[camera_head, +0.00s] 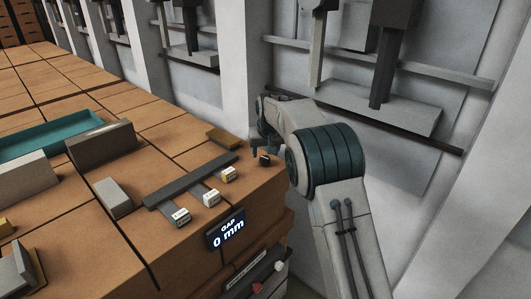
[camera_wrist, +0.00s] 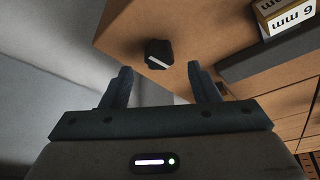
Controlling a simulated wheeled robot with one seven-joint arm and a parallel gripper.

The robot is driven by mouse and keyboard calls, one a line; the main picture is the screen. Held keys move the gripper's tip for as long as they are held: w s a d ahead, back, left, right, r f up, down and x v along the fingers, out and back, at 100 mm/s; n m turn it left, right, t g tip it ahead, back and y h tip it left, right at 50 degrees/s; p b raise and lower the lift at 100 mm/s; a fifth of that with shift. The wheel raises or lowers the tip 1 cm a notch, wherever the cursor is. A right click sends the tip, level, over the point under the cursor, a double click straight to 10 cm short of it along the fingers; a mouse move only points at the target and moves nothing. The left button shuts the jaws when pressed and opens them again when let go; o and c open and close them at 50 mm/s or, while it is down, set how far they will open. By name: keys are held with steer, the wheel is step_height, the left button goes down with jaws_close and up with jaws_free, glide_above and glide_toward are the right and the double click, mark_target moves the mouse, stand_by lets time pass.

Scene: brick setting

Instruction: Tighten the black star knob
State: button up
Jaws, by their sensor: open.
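The black star knob (camera_wrist: 158,52) shows in the wrist view, with a white line across it, close to the edge of the wooden bench top. It also shows small and dark in the head view (camera_head: 265,160), at the bench's right corner. My gripper (camera_wrist: 162,75) is open, its two dark fingers to either side of and just short of the knob in the wrist view. Nothing is between the fingers. In the head view my gripper (camera_head: 260,146) is right at the knob, partly hidden by my arm, and contact cannot be told.
Labelled blocks (camera_head: 211,197) sit along a dark bar (camera_head: 180,184) nearby. A grey block (camera_head: 113,198), a teal tray (camera_head: 50,141) and other blocks lie farther left. A wall stands at right.

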mark_target(265, 158)
steer(key=shift+p+x, duration=0.3)
steer(key=shift+x, duration=1.25)
steer(key=c, duration=1)
